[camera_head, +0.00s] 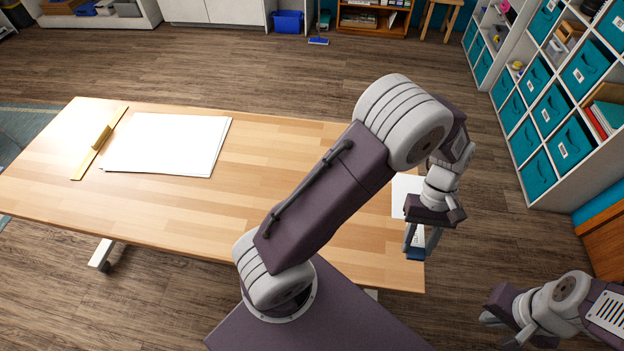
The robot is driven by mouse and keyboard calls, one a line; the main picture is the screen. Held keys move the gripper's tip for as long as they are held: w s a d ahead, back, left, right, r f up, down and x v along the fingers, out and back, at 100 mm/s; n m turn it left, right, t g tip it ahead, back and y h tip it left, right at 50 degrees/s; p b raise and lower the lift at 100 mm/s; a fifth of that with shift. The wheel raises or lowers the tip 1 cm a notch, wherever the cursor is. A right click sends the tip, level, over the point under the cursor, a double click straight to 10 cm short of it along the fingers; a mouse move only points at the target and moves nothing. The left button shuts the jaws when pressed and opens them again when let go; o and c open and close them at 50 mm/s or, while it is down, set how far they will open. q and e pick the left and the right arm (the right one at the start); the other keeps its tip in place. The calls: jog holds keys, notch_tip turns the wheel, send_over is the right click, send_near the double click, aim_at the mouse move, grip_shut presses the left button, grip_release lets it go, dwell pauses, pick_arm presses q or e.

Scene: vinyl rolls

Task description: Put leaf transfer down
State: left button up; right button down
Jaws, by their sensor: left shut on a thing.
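My left gripper (415,252) points down at the right end of the table (300,150). It is shut on a thin white sheet with faint dark marks, probably the leaf transfer (404,190). Part of this sheet shows left of my wrist and part between the fingers; the wrist and fingers hide the rest. I cannot tell whether the sheet touches the table top. My right arm is low at the bottom right, off the table, and its gripper (497,312) shows only in part; its fingers are not clear.
A stack of white sheets (168,143) lies on the left part of the table. A yellow ruler-like bar with a raised grip (100,140) lies left of it. The table's middle is clear. Shelves with teal bins (552,108) stand at the right.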

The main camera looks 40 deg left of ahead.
pick_arm(q)
send_over(361, 262)
jog(key=w, duration=0.1)
jog(key=f, duration=0.7)
jog(key=shift+a+b, duration=0.35)
jog(key=shift+b, duration=0.05)
notch_tip(361, 262, down, 3)
jog(key=shift+f+b, duration=0.2)
jog(key=shift+b, duration=0.15)
jog(key=shift+w+f, duration=0.1)
jog(key=shift+f, duration=0.25)
jog(key=shift+f, duration=0.1)
jog(key=o, duration=1.3)
